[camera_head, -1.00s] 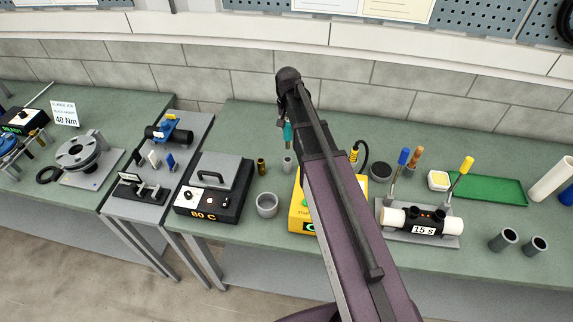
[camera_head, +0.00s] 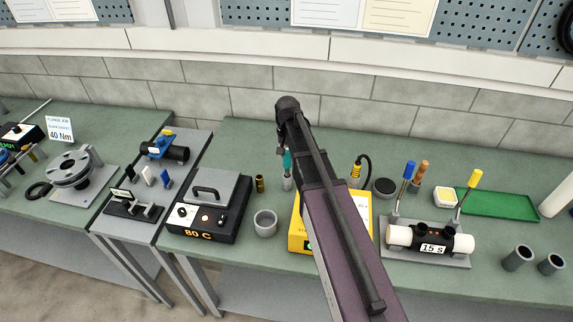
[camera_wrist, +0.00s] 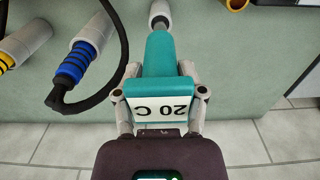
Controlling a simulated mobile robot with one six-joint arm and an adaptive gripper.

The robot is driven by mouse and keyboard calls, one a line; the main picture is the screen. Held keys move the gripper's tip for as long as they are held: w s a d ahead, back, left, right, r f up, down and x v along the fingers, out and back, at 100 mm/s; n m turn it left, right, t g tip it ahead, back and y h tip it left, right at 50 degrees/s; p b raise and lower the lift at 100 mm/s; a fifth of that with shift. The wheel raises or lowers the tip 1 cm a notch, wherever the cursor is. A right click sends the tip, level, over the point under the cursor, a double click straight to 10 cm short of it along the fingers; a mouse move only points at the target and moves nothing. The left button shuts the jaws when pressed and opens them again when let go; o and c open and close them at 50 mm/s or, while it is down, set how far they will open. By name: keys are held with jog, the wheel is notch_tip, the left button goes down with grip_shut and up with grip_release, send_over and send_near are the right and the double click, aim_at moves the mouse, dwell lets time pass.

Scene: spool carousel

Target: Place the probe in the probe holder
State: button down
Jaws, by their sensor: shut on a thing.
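The probe (camera_wrist: 162,85) has a teal body with a white "20 C" label. My gripper (camera_wrist: 160,92) is shut on it, with one finger on each side of the body. The probe's narrow end meets a small grey cylinder, which looks like the probe holder (camera_wrist: 159,10). In the head view the teal probe (camera_head: 287,160) points down at this grey holder (camera_head: 287,183) on the bench. I cannot tell how far the tip sits inside it. My arm hides part of my gripper there.
A brass cylinder (camera_head: 260,184) and a grey cup (camera_head: 265,223) stand left of the holder. The "80 C" box (camera_head: 208,208) is further left. A yellow unit (camera_head: 300,235) is partly behind my arm. In the wrist view a blue-banded plug (camera_wrist: 72,65) with black cable is close left.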

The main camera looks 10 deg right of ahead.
aim_at(287, 161)
dwell(0.3)
jog(key=shift+f+b, duration=1.85)
jog(key=shift+f, duration=0.05)
jog(key=shift+f, duration=0.2)
jog(key=shift+c, duration=0.4)
grip_release()
jog(key=shift+r, duration=0.2)
notch_tip(287, 161, up, 12)
jog(key=p, duration=1.2)
jog(key=s+n, duration=0.4)
jog(key=s, duration=1.5)
jog(key=shift+n, duration=0.3)
